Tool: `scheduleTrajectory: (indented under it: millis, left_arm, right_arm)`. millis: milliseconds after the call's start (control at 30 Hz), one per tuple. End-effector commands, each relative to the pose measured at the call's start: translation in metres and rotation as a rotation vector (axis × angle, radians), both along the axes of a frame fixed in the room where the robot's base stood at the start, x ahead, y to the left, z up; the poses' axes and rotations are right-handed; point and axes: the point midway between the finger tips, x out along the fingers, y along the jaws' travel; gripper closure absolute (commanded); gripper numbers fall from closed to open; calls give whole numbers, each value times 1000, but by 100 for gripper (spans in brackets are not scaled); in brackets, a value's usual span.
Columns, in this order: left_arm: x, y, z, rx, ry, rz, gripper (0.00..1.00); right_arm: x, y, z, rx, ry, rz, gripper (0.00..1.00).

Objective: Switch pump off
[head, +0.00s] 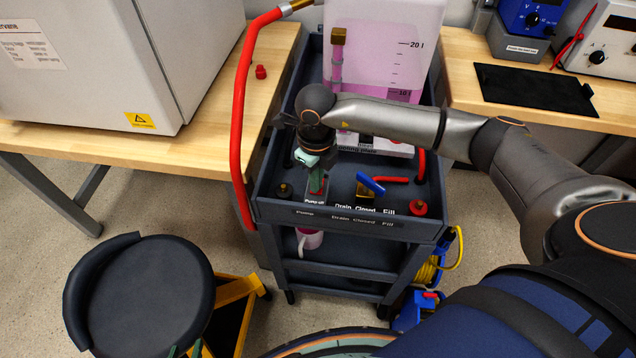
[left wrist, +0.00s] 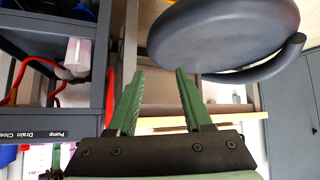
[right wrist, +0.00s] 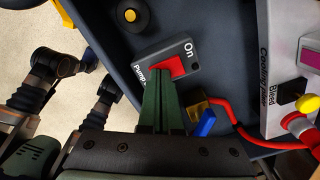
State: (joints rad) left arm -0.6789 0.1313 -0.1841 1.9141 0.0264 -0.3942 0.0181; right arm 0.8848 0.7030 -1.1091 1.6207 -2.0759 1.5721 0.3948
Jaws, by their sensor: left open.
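The pump switch is a red rocker (right wrist: 172,67) on a dark grey plate (right wrist: 184,53) marked "On" at one end and "Pump" at the other. It sits in the cart's top tray, and in the head view it is mostly hidden behind my right gripper (head: 317,190). The right gripper also shows in the right wrist view (right wrist: 160,75), with its green fingers together and nothing between them. Their tips are at the rocker, touching or just above it. I cannot tell which way the rocker is tipped. My left gripper (left wrist: 154,70) is open and empty; its tips show near the stool (head: 184,350).
A black stool (head: 140,295) stands left of the cart.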

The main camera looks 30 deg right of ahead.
Motion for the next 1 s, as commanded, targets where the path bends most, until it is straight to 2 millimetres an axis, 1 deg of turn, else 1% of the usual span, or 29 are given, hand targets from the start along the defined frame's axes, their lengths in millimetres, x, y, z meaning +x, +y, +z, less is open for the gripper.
scheduleTrajectory:
  millis: [67, 267, 1000]
  left_arm:
    - [0, 0, -2, 0, 0, 0, 50]
    - [0, 0, 3, 0, 0, 0, 50]
    - [0, 0, 46, 0, 0, 0, 50]
  right_arm:
    - [0, 0, -4, 0, 1, 0, 100]
    - [-1, 0, 2, -1, 2, 0, 100]
    - [0, 0, 63, -1, 0, -1, 100]
